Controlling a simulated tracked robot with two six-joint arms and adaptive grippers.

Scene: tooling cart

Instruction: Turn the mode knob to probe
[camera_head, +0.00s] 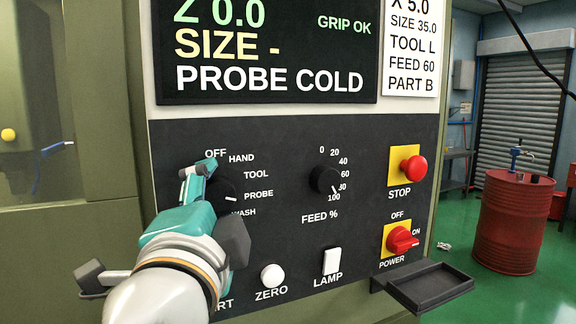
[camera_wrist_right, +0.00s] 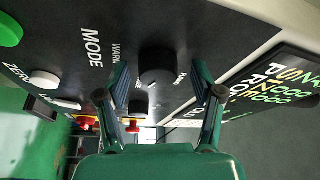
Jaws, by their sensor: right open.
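The black mode knob (camera_head: 227,188) is on the dark control panel, partly hidden by my right gripper in the head view. A short white mark shows at its lower right, close to the PROBE label (camera_head: 258,194). Other labels around it read OFF, HAND, TOOL and WASH. My right gripper (camera_head: 198,172) is open, in front of the knob's left side. In the right wrist view, the knob (camera_wrist_right: 158,65) lies between the open fingers (camera_wrist_right: 160,78), with a gap visible on each side. Whether a finger touches it I cannot tell. My left gripper is not in view.
The feed knob (camera_head: 325,180) is right of the mode knob. The red stop button (camera_head: 413,168) and red power switch (camera_head: 401,240) are farther right. The ZERO button (camera_head: 272,276) and lamp switch (camera_head: 332,261) are below. A small black tray (camera_head: 430,286) juts out at lower right.

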